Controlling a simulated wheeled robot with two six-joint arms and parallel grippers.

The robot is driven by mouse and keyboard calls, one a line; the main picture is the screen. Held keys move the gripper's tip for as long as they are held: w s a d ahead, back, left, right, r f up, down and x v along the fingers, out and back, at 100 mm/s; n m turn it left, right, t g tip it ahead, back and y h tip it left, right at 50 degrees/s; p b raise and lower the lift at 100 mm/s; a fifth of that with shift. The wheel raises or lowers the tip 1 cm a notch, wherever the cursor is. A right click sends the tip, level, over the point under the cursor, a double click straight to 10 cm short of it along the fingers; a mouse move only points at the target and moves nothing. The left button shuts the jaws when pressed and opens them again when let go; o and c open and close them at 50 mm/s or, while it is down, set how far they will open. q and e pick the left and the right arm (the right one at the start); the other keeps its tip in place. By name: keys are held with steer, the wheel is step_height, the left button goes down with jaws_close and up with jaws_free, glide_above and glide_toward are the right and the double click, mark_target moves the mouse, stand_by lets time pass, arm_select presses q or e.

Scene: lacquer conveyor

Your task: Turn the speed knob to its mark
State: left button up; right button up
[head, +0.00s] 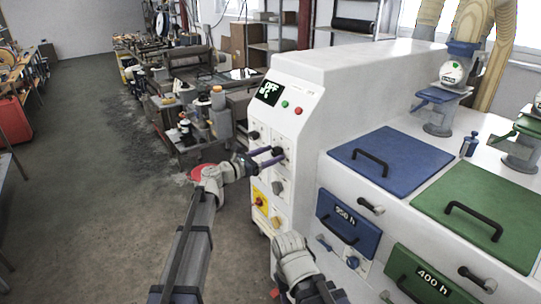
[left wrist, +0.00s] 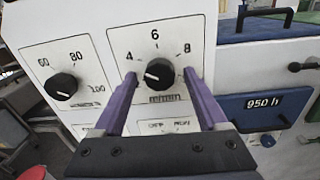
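A black round knob (left wrist: 158,72) with a white pointer line sits on a white panel in the left wrist view, with 4, 6 and 8 around it. Its pointer is turned to the left, near the 4 side.
A second black knob (left wrist: 62,86) marked 60, 80, 100 is to the left. A dark display (head: 268,92) is above, and a red button on a yellow plate (head: 260,201) below. Blue (head: 350,222) and green (head: 418,275) drawers stand to the right. Floor is free at left.

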arm_select(q)
jaws_close()
stand_by(0.4)
steer(key=shift+m, duration=0.3)
steer(key=m, duration=1.1)
steer(key=shift+m+b, duration=0.3)
steer(key=shift+m, duration=0.1)
steer(key=m, duration=0.5)
steer(key=shift+m+h, duration=0.3)
steer(key=m, duration=0.6)
steer(key=shift+g, duration=0.3)
steer(key=shift+m, duration=0.3)
